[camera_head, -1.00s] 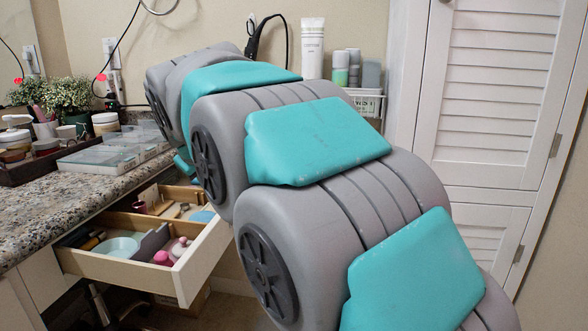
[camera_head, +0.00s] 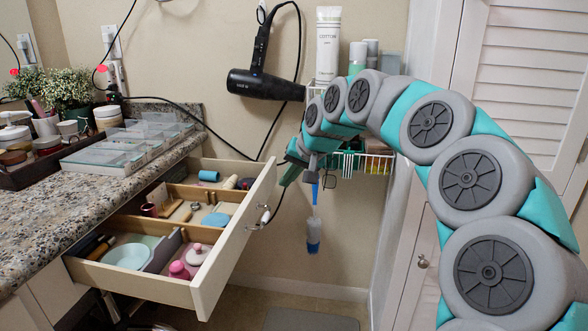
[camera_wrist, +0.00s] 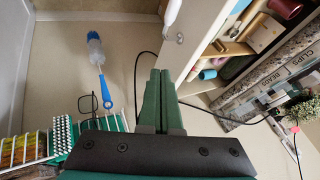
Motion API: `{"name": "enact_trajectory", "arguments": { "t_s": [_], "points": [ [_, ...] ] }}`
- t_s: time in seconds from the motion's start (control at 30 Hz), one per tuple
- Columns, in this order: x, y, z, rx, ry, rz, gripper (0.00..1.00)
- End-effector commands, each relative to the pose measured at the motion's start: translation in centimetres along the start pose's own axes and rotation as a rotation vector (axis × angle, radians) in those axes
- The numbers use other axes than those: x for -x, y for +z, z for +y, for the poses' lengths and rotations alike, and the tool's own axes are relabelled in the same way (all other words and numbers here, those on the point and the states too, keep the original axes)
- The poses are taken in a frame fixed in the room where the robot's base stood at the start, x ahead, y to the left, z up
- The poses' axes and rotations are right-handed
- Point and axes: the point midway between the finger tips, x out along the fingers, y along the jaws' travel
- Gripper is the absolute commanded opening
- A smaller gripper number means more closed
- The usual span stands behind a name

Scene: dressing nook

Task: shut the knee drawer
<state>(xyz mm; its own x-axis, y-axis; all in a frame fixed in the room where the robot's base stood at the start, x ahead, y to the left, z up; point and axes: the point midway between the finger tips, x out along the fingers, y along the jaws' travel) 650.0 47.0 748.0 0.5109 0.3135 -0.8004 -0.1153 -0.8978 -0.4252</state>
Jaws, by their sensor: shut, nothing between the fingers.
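The knee drawer (camera_head: 238,238) stands pulled out from under the granite counter (camera_head: 70,205). Its white front carries a handle (camera_head: 265,216). Dividers inside separate a pale bowl, pink items, a blue disc and small rolls. My gripper (camera_head: 285,180) is beyond the drawer's front, just right of its far end, and looks apart from it. In the wrist view my green fingers (camera_wrist: 160,74) are together with nothing between them. The drawer's white front (camera_wrist: 212,42) lies to their right there, with its contents visible behind it.
A black hair dryer (camera_head: 262,85) hangs on the wall with a loose cord. A wire rack (camera_head: 365,163) and a hanging blue brush (camera_head: 313,235) are near my gripper. A louvred door (camera_head: 510,90) stands at right. Floor before the drawer looks clear.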

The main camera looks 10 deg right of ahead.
Motion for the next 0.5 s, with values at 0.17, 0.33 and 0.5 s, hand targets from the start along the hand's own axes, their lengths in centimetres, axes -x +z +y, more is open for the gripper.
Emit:
{"name": "enact_trajectory", "arguments": {
  "t_s": [0.17, 0.33, 0.5],
  "points": [
    [-3.4, 0.0, -0.1, 0.001, -0.002, 0.0, 0.0],
    [-4.7, 0.0, -2.2, 0.004, -0.001, 0.0, 0.0],
    [-5.3, 0.0, -3.4, 0.003, 0.0, 0.0, 0.0]
  ]
}}
